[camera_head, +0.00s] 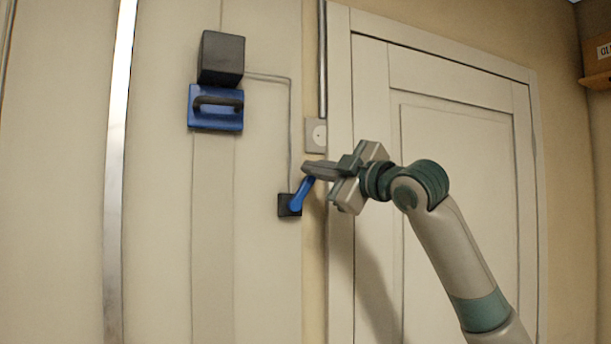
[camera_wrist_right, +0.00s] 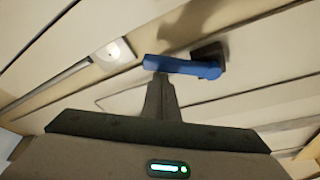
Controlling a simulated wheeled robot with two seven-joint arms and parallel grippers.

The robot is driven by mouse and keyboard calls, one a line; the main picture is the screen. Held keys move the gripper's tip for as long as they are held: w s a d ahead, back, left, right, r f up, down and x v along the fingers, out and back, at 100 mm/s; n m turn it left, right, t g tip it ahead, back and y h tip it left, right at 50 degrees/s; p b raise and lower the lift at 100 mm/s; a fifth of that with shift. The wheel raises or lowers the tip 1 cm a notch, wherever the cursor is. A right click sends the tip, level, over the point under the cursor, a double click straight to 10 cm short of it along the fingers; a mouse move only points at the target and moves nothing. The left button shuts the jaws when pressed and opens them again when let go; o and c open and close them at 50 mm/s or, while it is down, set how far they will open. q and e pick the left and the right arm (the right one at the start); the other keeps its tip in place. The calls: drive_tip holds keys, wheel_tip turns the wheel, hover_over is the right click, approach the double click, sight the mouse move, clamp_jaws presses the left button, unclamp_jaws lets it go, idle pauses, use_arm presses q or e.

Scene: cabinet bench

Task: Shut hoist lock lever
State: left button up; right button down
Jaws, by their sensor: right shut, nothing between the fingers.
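The hoist lock lever (camera_head: 301,193) is a short blue handle on a dark square mount (camera_head: 284,205) on the wall panel. It slants up and to the right from its mount. My right gripper (camera_head: 308,169) is shut and empty, with its fingertips at the lever's upper free end. In the right wrist view, the blue lever (camera_wrist_right: 185,66) lies across the tips of the shut fingers (camera_wrist_right: 160,82). The tips look touching or very near the lever; I cannot tell which. My left gripper is not in view.
A black box (camera_head: 221,58) and a blue plate with a dark handle (camera_head: 216,107) are on the panel at upper left. A thin cable runs from the box to the lever mount. A socket plate (camera_head: 316,135) sits just above my gripper. A panelled door (camera_head: 460,150) stands behind my arm.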

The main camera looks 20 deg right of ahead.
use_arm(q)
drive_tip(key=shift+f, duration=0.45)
use_arm(e)
drive_tip(key=shift+d+f+m, duration=0.45)
drive_tip(key=shift+d+m, duration=0.25)
drive_tip(key=shift+d, duration=0.05)
use_arm(q)
drive_tip(key=shift+b, duration=0.3)
